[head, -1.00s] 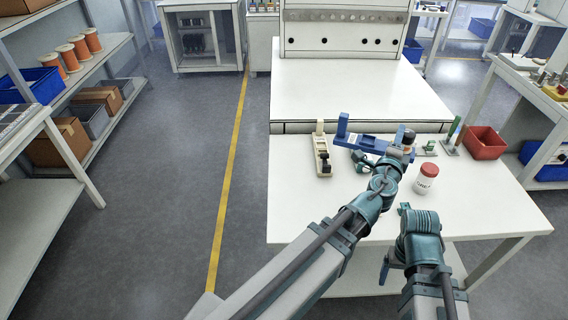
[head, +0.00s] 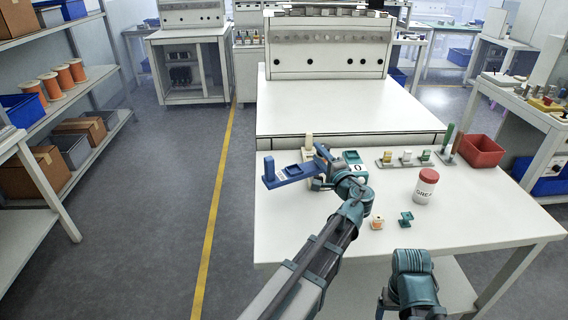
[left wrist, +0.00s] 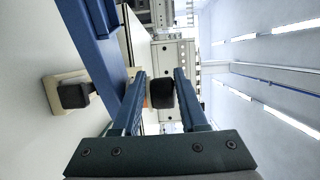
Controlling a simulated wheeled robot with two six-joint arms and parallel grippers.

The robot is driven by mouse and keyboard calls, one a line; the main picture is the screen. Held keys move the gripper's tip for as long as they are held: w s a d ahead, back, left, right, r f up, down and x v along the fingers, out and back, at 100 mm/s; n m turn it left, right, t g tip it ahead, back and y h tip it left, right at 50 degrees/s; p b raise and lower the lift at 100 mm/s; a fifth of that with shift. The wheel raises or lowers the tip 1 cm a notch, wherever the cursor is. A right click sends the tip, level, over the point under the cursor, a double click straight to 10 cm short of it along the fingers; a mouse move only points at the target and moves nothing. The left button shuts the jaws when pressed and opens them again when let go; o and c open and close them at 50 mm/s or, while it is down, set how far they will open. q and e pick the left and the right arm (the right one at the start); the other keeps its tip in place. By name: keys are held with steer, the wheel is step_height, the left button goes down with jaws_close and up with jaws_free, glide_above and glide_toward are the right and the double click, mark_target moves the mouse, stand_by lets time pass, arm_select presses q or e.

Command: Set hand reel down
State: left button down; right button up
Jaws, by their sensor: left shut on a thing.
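I cannot tell whether the reel touches the table. My right arm shows at the lower right, but the state of its gripper does not show.
A teal counter (head: 353,158), a red-lidded jar (head: 426,188), an orange-and-white piece (head: 377,223) and a teal bracket (head: 405,218) stand on the table. A red bin (head: 481,152) is at the right. The front left of the table is clear.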

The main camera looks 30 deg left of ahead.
mark_target(310, 173)
arm_select(q)
steer(key=w+a+f+b, duration=0.2)
steer(key=a, duration=0.4)
steer(key=w+a+f+b, duration=0.2)
steer(key=w+a, duration=0.1)
steer(key=a, duration=0.3)
steer(key=shift+w+f, duration=0.2)
steer(key=shift+f, duration=0.2)
steer(key=shift+f+b, duration=0.1)
steer(key=shift+b, duration=0.3)
steer(key=shift+f, duration=0.15)
steer(key=shift+c, duration=2.2)
jaws_free()
steer(key=v, duration=1.2)
steer(key=shift+r, duration=0.25)
